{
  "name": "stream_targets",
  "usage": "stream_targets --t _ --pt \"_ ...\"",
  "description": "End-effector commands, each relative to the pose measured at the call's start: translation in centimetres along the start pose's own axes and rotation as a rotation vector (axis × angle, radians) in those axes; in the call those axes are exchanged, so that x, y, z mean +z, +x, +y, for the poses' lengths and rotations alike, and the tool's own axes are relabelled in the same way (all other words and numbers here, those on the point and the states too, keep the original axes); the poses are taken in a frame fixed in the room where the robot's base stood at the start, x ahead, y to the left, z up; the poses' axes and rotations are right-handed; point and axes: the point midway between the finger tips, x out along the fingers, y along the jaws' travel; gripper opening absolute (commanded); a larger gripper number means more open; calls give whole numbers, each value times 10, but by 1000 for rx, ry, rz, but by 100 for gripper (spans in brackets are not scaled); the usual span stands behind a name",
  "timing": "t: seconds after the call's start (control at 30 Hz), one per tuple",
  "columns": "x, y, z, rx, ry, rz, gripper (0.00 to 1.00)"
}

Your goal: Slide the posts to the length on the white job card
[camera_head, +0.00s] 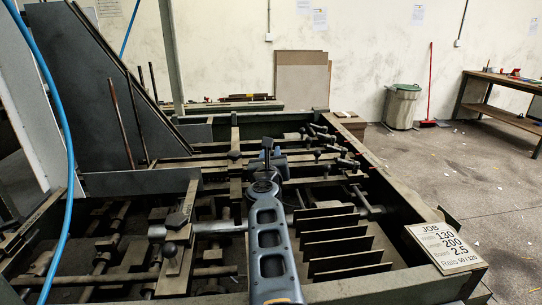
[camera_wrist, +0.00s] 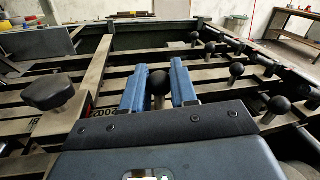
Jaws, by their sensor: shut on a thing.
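The white job card (camera_head: 445,246) lies tilted on the machine's right front corner in the head view. My gripper (camera_head: 267,152) is over the middle of the feeder frame. In the wrist view, the two blue fingers of my gripper (camera_wrist: 159,90) stand on either side of a black ball knob (camera_wrist: 158,82), shut on it. I cannot tell which parts are the posts.
A black clamp knob (camera_wrist: 50,92) stands left of my gripper, near a scale bar with numbers. Several more ball knobs (camera_wrist: 236,70) line the right. Upright plates (camera_head: 335,240) stand right of my arm.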

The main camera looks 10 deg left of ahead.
Motion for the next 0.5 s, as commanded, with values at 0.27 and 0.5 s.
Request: stream_targets --t 0.27,0.5 --pt "0 0 0 0 0 0 0" --pt "0 0 0 0 0 0 0"
